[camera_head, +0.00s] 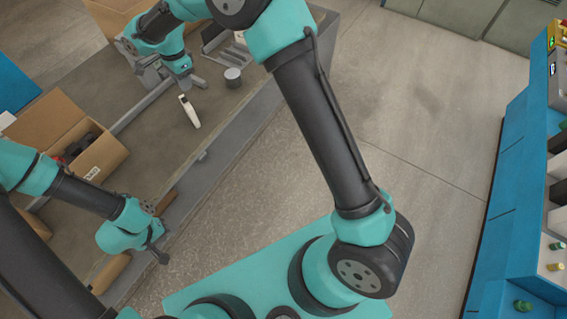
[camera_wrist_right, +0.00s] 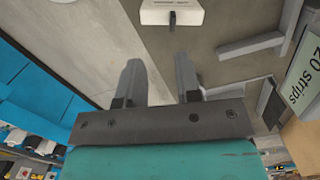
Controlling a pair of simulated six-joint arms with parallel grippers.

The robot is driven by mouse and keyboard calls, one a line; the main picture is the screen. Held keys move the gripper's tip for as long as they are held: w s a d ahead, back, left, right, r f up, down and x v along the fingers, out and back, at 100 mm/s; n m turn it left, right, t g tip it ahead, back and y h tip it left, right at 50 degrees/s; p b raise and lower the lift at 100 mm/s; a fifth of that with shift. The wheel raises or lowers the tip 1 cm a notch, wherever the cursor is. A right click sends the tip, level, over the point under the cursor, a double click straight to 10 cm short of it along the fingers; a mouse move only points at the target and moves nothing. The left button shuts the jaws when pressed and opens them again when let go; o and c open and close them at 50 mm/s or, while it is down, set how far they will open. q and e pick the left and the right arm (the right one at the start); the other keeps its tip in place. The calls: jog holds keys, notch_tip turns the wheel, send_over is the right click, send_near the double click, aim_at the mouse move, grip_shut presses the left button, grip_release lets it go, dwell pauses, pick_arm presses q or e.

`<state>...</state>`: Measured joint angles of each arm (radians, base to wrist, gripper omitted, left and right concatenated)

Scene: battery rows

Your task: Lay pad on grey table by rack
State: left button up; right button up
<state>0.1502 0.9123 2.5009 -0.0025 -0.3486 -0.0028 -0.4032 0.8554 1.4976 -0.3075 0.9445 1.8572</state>
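I cannot pick out a pad for certain. A white block with small dark print (camera_wrist_right: 172,12) and a dark tab lies ahead of my right fingertips in the right wrist view, cut off by the top edge. My right gripper (camera_wrist_right: 158,72) is open, with nothing between its fingers. In the head view my right gripper (camera_head: 176,82) is over the far part of the grey table (camera_head: 165,85). A grey slotted piece (camera_head: 222,40), perhaps the rack, is beside it. My left gripper (camera_head: 158,248) is low over the near table edge; its fingers are too small to read.
A small white item with a dark end (camera_head: 189,110) and a grey cylinder (camera_head: 233,77) are on the table. An open cardboard box (camera_head: 65,135) holds dark and red things at left. A blue bench (camera_head: 512,190) is far right. A "strips" label (camera_wrist_right: 303,75) shows at right.

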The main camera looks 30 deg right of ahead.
jog(key=s+d+f+n+y, duration=0.1)
jog(key=s+d+f+n, duration=0.1)
jog(key=s+d+f, duration=0.35)
jog(key=s+d+f+n+y, duration=0.1)
jog(key=s+d+f+n, duration=0.15)
jog(key=f, duration=0.55)
jog(key=s+d+f+n+y, duration=0.1)
jog(key=s+d+f+n, duration=0.2)
jog(key=s+f, duration=0.3)
jog(key=s+d+f+n, duration=0.2)
jog(key=s+d+f, duration=0.1)
jog(key=s, duration=0.6)
jog(key=s+d+f+n+t, duration=0.1)
jog(key=s+d+f+n, duration=0.2)
jog(key=s+d, duration=0.3)
jog(key=s+f, duration=0.1)
jog(key=s, duration=0.2)
jog(key=shift+d, duration=0.15)
